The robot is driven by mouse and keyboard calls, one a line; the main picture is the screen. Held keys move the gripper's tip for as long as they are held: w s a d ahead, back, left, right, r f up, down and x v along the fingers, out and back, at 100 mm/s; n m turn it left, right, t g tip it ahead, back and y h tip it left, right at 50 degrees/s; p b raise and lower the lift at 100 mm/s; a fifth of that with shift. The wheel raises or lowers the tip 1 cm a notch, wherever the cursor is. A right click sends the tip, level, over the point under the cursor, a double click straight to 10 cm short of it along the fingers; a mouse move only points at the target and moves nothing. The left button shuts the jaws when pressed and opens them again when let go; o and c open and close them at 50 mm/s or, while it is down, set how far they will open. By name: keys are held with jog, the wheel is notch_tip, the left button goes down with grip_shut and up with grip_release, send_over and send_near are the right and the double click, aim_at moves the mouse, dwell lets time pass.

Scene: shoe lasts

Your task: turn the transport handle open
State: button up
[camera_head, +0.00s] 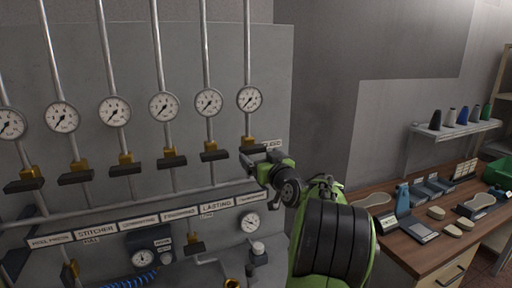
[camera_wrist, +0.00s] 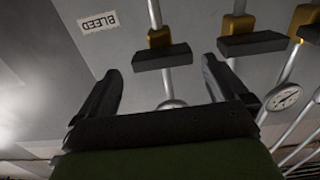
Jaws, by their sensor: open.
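The transport handle (camera_head: 252,148) is the rightmost dark lever in the row of valves, above the small label (camera_head: 251,198) that seems to read TRANSPORT. It lies crosswise to its vertical pipe. Its lower part is close to or behind my gripper (camera_head: 258,161) in the head view. In the wrist view the handle (camera_wrist: 163,57) lies under a brass valve body (camera_wrist: 160,38), between the fingers' lines and beyond them. My gripper (camera_wrist: 162,70) is open, with nothing between its fingers. I cannot tell whether a finger touches the handle.
Several similar valves stand to the left, the nearest being the lasting handle (camera_head: 213,155). A BLEED label (camera_wrist: 99,22) is beside the transport valve. Gauges (camera_head: 249,99) sit above. A wooden bench (camera_head: 400,250) with shoe parts stands at the right.

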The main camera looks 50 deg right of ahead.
aim_at(255, 152)
jog(key=x, duration=0.3)
jog(key=shift+w+a+r+p, duration=0.1)
jog(key=shift+r+p, duration=0.05)
jog(key=shift+p, duration=0.25)
jog(key=shift+w+d, duration=0.35)
jog(key=shift+a, duration=0.1)
jog(key=c, duration=0.8)
jog(key=shift+c, duration=0.2)
